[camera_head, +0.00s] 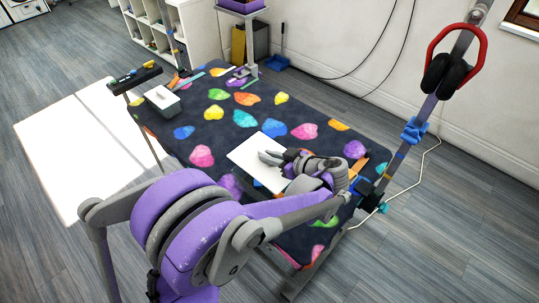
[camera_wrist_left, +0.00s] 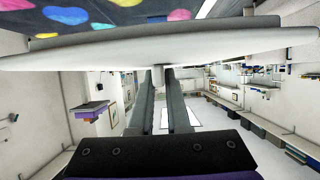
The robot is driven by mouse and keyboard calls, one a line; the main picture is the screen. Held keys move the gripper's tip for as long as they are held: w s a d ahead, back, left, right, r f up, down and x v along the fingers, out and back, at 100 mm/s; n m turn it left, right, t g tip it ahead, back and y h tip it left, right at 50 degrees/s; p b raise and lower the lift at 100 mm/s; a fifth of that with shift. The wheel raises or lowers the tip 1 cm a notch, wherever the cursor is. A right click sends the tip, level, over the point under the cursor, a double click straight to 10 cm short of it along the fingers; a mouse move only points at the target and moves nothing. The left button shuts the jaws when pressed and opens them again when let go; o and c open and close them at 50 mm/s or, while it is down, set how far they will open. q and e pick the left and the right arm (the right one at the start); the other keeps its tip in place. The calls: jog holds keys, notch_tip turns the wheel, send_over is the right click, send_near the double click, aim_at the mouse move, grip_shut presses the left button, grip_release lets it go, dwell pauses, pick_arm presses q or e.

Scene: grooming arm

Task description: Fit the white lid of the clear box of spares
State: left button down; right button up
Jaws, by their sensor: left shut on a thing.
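The white lid (camera_head: 247,157) is a flat white panel over the middle of the patterned table. My left gripper (camera_head: 271,157) is shut on it, with its fingers above the panel. In the left wrist view the lid (camera_wrist_left: 80,55) shows nearly edge-on as a wide white strip. The fingertips (camera_wrist_left: 161,74) close on a small grip at its middle. I cannot make out the clear box of spares under the lid; the lid and arm hide what is there. My right gripper is not in view.
The table (camera_head: 210,135) has a dark cover with coloured hearts. A small box with a white top (camera_head: 162,97) stands at its left end. A post with red-and-black ear defenders (camera_head: 455,62) rises at the right. Tools lie near the back left corner.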

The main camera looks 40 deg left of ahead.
aim_at(269, 166)
pick_arm(q)
jog(key=shift+f+b, duration=1.6)
jog(key=shift+f, duration=0.8)
jog(key=shift+f+b, duration=0.7)
jog(key=shift+f, duration=0.25)
jog(key=c, duration=0.8)
grip_release()
jog(key=v, duration=1.1)
jog(key=shift+p, duration=0.3)
jog(key=shift+a, duration=0.15)
